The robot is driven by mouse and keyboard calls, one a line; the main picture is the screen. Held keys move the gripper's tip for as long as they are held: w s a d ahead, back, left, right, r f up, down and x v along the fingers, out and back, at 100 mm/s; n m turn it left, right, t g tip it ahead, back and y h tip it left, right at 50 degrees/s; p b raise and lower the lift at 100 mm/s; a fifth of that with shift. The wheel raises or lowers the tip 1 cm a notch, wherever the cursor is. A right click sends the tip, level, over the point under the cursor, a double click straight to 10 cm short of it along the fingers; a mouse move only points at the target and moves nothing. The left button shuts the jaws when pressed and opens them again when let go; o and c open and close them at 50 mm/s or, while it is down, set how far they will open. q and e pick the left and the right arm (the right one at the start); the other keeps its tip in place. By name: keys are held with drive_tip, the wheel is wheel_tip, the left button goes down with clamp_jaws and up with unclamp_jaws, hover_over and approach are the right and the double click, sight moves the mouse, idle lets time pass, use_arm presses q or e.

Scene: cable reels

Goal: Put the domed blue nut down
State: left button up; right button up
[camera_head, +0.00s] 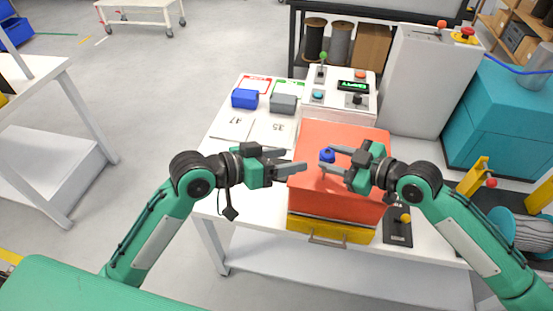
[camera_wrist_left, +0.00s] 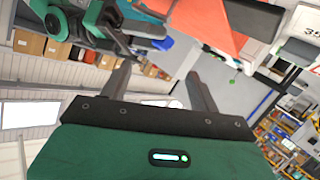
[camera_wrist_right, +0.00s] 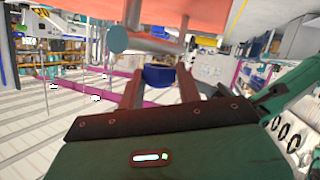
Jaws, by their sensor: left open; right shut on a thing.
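The domed blue nut (camera_head: 327,155) is at the fingertips of my right gripper (camera_head: 329,161), over the orange-red box. In the right wrist view the nut (camera_wrist_right: 159,77) sits between the two fingers. A grey rod with a round end (camera_wrist_right: 119,40) shows just beyond the fingers there. Whether the nut touches it cannot be told. My left gripper (camera_head: 293,162) is open and empty near the left side of the box. In the left wrist view its fingers (camera_wrist_left: 158,85) stand apart with nothing between them.
The orange-red box (camera_head: 345,135) has a yellow drawer (camera_head: 330,230) below. A blue bin (camera_head: 245,98) and a grey bin (camera_head: 283,104) stand at the table's back left, behind number cards (camera_head: 234,127). A control box (camera_head: 340,92) stands behind. A black plate (camera_head: 397,230) with a yellow knob lies right.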

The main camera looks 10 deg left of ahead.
sight(323, 154)
use_arm(q)
drive_tip(key=x, duration=1)
drive_tip(key=shift+w+d+f, duration=0.1)
drive_tip(key=shift+d+f, duration=0.05)
drive_tip(key=shift+c, duration=0.2)
drive_tip(key=c, duration=1)
drive_tip(key=shift+c, duration=0.4)
use_arm(e)
drive_tip(key=o, duration=1)
drive_tip(key=shift+d, duration=0.1)
